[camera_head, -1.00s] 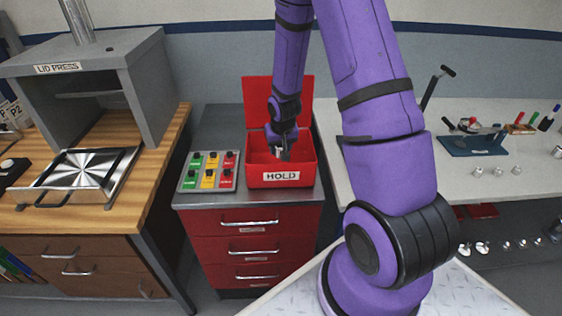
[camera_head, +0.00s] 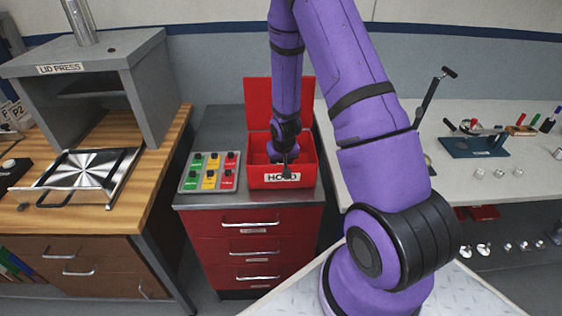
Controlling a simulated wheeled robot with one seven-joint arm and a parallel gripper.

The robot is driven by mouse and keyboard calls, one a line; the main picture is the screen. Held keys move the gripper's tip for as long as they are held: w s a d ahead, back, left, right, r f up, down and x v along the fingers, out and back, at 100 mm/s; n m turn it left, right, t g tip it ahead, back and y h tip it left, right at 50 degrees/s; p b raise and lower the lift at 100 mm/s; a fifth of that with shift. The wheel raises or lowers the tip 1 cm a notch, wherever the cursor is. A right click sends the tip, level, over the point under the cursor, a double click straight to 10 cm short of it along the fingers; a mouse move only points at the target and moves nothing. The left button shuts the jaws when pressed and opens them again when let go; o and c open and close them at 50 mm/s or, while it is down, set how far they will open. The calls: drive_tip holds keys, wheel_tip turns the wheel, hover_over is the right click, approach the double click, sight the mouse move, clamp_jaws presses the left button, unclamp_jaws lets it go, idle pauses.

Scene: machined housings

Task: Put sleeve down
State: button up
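My gripper (camera_head: 286,170) points down at the red HOLD box (camera_head: 258,179) on the grey-topped red cabinet. Its tip overlaps the box's front wall and part of the HOLD label in the picture. It is small and dark, so I cannot tell whether its fingers are open or shut. I cannot make out a sleeve for sure, either in the fingers or in the box. My wrist and the front wall hide much of the box's inside. The box's red lid (camera_head: 258,97) stands open at the back.
A panel of green, yellow and red buttons (camera_head: 210,172) lies left of the box. The grey LID PRESS (camera_head: 150,90) and a metal tray (camera_head: 85,172) stand on the wooden bench. Several small metal pieces (camera_head: 498,174) and a blue fixture (camera_head: 475,147) are on the right table.

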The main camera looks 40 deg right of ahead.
drive_tip(key=o, duration=1.1)
drive_tip(key=s+a+r+n, duration=0.1)
drive_tip(key=s+a+r, duration=0.2)
drive_tip(key=r, duration=0.7)
drive_tip(key=s+a+r+t, duration=0.1)
drive_tip(key=s+a+r, duration=0.15)
drive_tip(key=r, duration=0.85)
drive_tip(key=s+a+r+n, duration=0.15)
drive_tip(key=s+r, duration=0.25)
drive_tip(key=r, duration=0.6)
drive_tip(key=shift+n+t+y, duration=0.5)
drive_tip(key=shift+n+t, duration=0.1)
drive_tip(key=shift+n, duration=0.15)
drive_tip(key=s+a+r, duration=0.2)
drive_tip(key=s+r, duration=0.1)
drive_tip(key=s, duration=0.2)
drive_tip(key=s+a+r, duration=0.2)
drive_tip(key=s+r, duration=0.2)
drive_tip(key=s, duration=0.2)
drive_tip(key=s+a+r, duration=0.3)
drive_tip(key=s+r, duration=0.1)
drive_tip(key=s, duration=0.2)
drive_tip(key=shift+s+r, duration=0.15)
drive_tip(key=shift+r, duration=0.1)
